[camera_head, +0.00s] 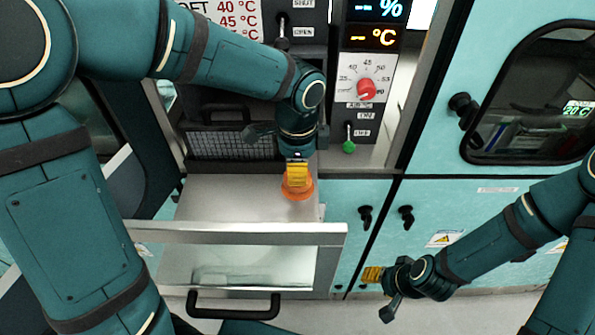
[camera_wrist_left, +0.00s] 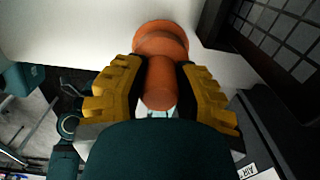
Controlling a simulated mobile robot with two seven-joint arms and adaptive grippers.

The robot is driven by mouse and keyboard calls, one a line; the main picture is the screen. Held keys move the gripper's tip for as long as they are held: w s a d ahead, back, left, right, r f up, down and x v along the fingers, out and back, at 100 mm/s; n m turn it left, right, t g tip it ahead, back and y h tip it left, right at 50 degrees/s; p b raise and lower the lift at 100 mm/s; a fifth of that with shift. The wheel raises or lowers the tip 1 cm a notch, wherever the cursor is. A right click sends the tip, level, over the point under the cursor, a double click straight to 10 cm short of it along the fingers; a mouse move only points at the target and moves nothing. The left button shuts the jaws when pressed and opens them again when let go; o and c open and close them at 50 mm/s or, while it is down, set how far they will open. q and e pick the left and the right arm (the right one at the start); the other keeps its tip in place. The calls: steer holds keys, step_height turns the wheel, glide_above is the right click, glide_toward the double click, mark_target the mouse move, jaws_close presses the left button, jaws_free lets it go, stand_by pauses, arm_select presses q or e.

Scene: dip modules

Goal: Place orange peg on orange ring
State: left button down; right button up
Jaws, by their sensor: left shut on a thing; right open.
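The orange ring (camera_head: 298,193) lies on the metal surface of the pulled-out drawer door. My left gripper (camera_head: 297,174) points down right over it, its yellow fingers shut on the orange peg. In the left wrist view the peg (camera_wrist_left: 159,84) is held between the left gripper's fingers (camera_wrist_left: 160,88). The wide orange disc of the ring (camera_wrist_left: 160,38) shows at the peg's far end, in line with it. I cannot tell whether the peg rests fully on the ring. My right gripper (camera_head: 374,275) is open and empty, low in front of the blue cabinets.
The metal surface (camera_head: 235,200) around the ring is clear. An open glass door with a metal frame (camera_head: 240,236) and black handle stands below it. Behind are a dark mesh opening (camera_head: 232,147) and a panel with a red knob (camera_head: 366,89) and green-tipped switch.

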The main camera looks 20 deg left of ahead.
arm_select(q)
steer(key=shift+w+f, duration=0.1)
steer(key=shift+f, duration=0.6)
steer(key=c, duration=0.7)
jaws_free()
steer(key=shift+f, duration=0.15)
steer(key=shift+c, duration=0.2)
step_height(320, 180, up, 12)
steer(key=shift+r+p, duration=0.2)
steer(key=shift+p, duration=0.3)
